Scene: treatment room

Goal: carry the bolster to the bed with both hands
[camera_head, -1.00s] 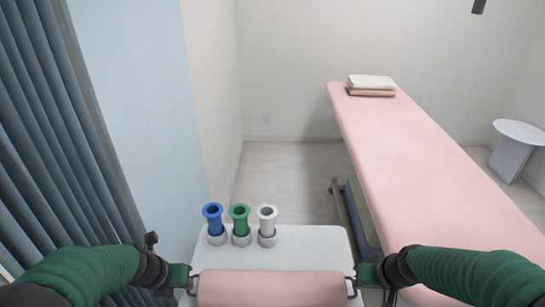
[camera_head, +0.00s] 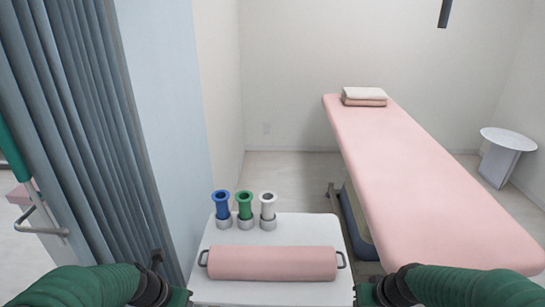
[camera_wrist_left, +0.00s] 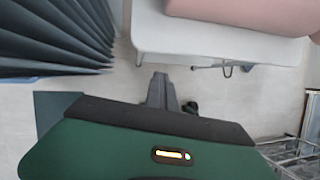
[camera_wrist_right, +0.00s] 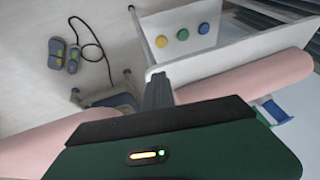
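The pink bolster (camera_head: 272,263) lies crosswise on the white top of a cart (camera_head: 322,231), with a dark handle at each end. It also shows in the left wrist view (camera_wrist_left: 240,10) and the right wrist view (camera_wrist_right: 245,80). My left gripper (camera_head: 178,297) is in front of and left of the bolster, apart from its handle. My right gripper (camera_head: 367,295) is in front of and right of it, also apart. Neither holds anything; finger opening is unclear in the wrist views. The pink bed (camera_head: 420,180) stands to the right, beyond the cart.
Blue (camera_head: 221,205), green (camera_head: 244,206) and white (camera_head: 268,206) cylinders stand in holders at the cart's back edge. Folded towels (camera_head: 364,96) lie on the bed's far end. A curtain (camera_head: 75,130) hangs left. A small white table (camera_head: 508,140) stands right.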

